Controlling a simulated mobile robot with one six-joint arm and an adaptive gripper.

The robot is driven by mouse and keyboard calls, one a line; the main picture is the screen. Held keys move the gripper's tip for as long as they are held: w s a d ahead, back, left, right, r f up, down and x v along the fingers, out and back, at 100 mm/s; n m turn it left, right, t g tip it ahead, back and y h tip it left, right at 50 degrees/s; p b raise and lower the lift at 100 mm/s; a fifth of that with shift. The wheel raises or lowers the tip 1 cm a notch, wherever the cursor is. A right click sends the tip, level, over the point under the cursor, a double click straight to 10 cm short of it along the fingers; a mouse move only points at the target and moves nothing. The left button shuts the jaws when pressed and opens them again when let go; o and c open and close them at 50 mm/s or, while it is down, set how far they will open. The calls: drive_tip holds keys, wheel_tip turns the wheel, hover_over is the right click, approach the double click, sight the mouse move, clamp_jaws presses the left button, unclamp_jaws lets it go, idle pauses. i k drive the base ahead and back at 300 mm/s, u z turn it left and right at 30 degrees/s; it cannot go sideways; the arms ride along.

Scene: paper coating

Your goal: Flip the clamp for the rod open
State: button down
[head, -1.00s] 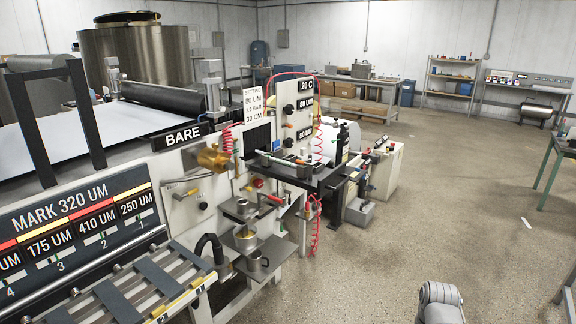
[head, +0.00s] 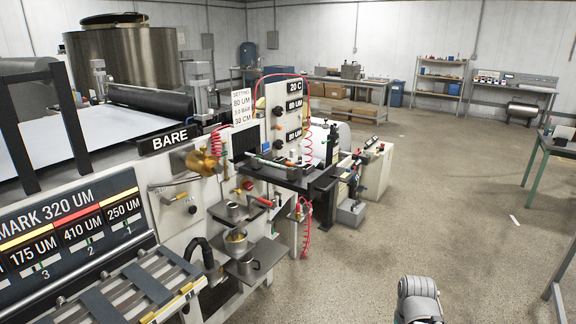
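A rounded grey joint of my arm (head: 418,300) shows at the bottom edge, right of centre, in the head view. My gripper is out of the frame. The coating machine (head: 180,210) fills the left half, with a "BARE" sign on it. I cannot make out for certain which part is the rod clamp. A dark roller (head: 150,100) lies across the white sheet, with a grey upright fixture (head: 198,88) at its right end. A brass fitting (head: 203,161) and a small red-handled part (head: 260,200) are on the machine's front.
A slatted rack (head: 150,285) stands at lower left. Metal cups and trays (head: 238,245) jut from the machine's front. A green-legged table (head: 530,168) stands at right, with a workbench (head: 345,85) and shelves (head: 440,75) at the back. The floor between is mostly clear.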

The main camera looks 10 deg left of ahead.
sight(300, 167)
drive_tip(key=i, duration=0.95)
